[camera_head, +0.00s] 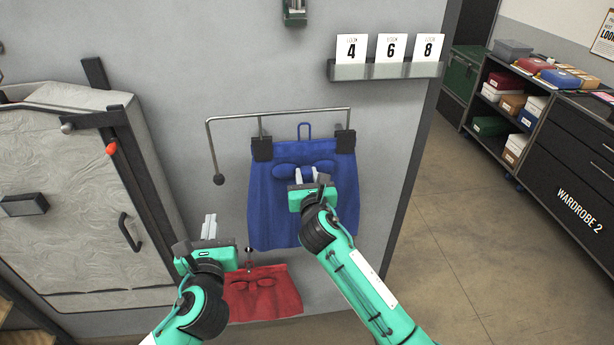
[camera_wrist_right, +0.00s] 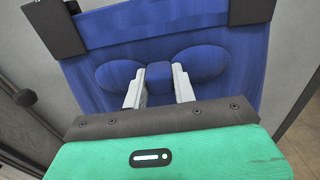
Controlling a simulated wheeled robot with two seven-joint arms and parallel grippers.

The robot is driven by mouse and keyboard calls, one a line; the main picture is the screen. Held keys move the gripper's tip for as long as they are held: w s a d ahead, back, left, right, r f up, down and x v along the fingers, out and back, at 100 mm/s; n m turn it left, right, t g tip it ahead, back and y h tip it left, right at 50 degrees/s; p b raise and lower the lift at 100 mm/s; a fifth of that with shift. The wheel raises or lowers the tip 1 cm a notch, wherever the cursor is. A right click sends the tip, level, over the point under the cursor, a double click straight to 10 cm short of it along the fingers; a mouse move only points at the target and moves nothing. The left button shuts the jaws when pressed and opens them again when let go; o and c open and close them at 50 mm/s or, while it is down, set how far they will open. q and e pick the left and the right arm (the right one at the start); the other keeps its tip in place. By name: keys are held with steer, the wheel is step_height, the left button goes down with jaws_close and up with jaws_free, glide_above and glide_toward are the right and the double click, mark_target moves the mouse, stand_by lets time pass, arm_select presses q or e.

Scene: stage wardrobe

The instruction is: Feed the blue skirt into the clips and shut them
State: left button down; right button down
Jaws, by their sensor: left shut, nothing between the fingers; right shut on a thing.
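The blue skirt (camera_head: 280,210) hangs upright against the grey panel, a blue loop above its waistband. The left black clip (camera_head: 262,148) and right black clip (camera_head: 345,141) hang from the metal rail (camera_head: 290,114) and overlap its top corners. I cannot tell whether they are shut. My right gripper (camera_head: 308,175) is at the skirt's upper front, below the waistband. In the right wrist view its fingers (camera_wrist_right: 159,88) are shut on a blue tab between two rounded bulges of the skirt (camera_wrist_right: 215,85). My left gripper (camera_head: 209,226) is shut and empty, left of the skirt's lower edge.
A red skirt (camera_head: 262,293) hangs low behind my left gripper. A grey cabinet door (camera_head: 70,200) with a handle is at left. The rail's bent end carries a dark knob (camera_head: 219,180). A number-card shelf (camera_head: 385,71) is above right. Open floor (camera_head: 450,240) lies right.

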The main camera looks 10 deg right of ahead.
steer(key=c, duration=1.1)
jaws_free()
steer(key=shift+o, duration=0.2)
